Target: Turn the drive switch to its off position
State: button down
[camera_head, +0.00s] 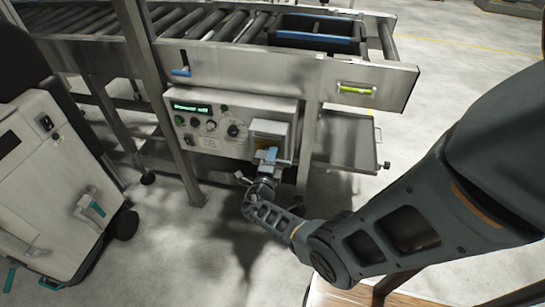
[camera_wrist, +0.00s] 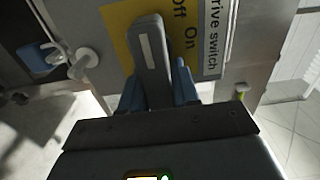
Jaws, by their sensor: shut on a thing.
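The drive switch is a dark grey handle with a pale stripe along it, seen in the wrist view (camera_wrist: 148,48). It sits on a yellow plate (camera_wrist: 118,22) marked "Off" and "On", beside a white "Drive switch" label (camera_wrist: 213,38). The handle lies nearly upright in the picture, left of both words; which one it points to I cannot tell. My gripper (camera_wrist: 157,88) has its blue fingers on both sides of the handle, shut on it. In the head view my gripper (camera_head: 267,156) is at the switch box (camera_head: 270,130), and hides the handle.
A control panel (camera_head: 212,125) with a green display and knobs is left of the switch box. A roller conveyor (camera_head: 230,60) with a dark crate (camera_head: 312,42) runs above. Metal legs (camera_head: 155,90) flank the panel. A blue-handled part (camera_wrist: 42,55) shows at left.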

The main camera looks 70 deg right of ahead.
dwell(0.3)
jog(key=c, duration=0.9)
grip_release()
jog(key=a, duration=0.5)
jog(key=a+p, duration=0.1)
jog(key=a, duration=0.2)
jog(key=shift+s, duration=0.3)
